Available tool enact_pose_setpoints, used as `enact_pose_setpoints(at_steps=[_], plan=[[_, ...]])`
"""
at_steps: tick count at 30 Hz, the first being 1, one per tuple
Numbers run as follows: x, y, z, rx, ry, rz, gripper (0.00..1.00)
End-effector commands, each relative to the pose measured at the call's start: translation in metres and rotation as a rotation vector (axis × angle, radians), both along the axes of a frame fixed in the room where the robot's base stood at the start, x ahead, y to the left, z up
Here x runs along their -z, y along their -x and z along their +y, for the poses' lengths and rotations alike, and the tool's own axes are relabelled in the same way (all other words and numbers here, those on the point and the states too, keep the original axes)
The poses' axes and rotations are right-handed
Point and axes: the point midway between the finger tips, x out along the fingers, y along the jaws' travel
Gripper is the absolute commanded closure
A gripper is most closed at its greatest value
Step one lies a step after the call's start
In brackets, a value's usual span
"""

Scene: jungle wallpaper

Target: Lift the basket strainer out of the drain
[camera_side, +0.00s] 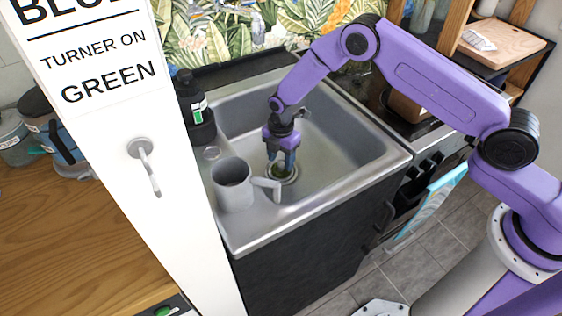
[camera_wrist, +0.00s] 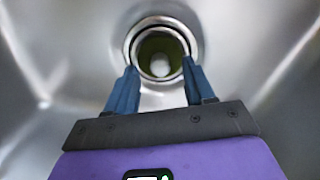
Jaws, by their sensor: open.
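The basket strainer (camera_wrist: 152,46) shows in the wrist view as a round, dark greenish cup with a pale knob at its centre. It sits inside the shiny metal ring of the drain (camera_wrist: 130,40) in the sink floor. In the side view the drain (camera_side: 291,178) is partly hidden by my fingers. My gripper (camera_wrist: 159,67) points down at the drain, its two blue fingers apart on either side of the strainer's near part. In the side view my gripper (camera_side: 281,164) is low in the basin. I cannot tell whether the fingertips touch the strainer or ring.
The grey metal sink (camera_side: 335,125) has walls around my gripper. A grey mug-like container (camera_side: 232,187) stands on the near left rim, and a dark bottle (camera_side: 196,110) stands behind it. A white sign panel (camera_side: 165,170) rises at left. The basin's right side is clear.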

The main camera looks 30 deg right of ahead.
Motion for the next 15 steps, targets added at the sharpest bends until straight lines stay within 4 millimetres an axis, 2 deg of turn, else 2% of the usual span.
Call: enact_pose_setpoints(at_steps=[6,15], plan=[[0.017,0.000,0.000,0.000,0.000,0.000,0.47],[0.020,0.000,0.000,0.000,0.000,0.000,0.47]])
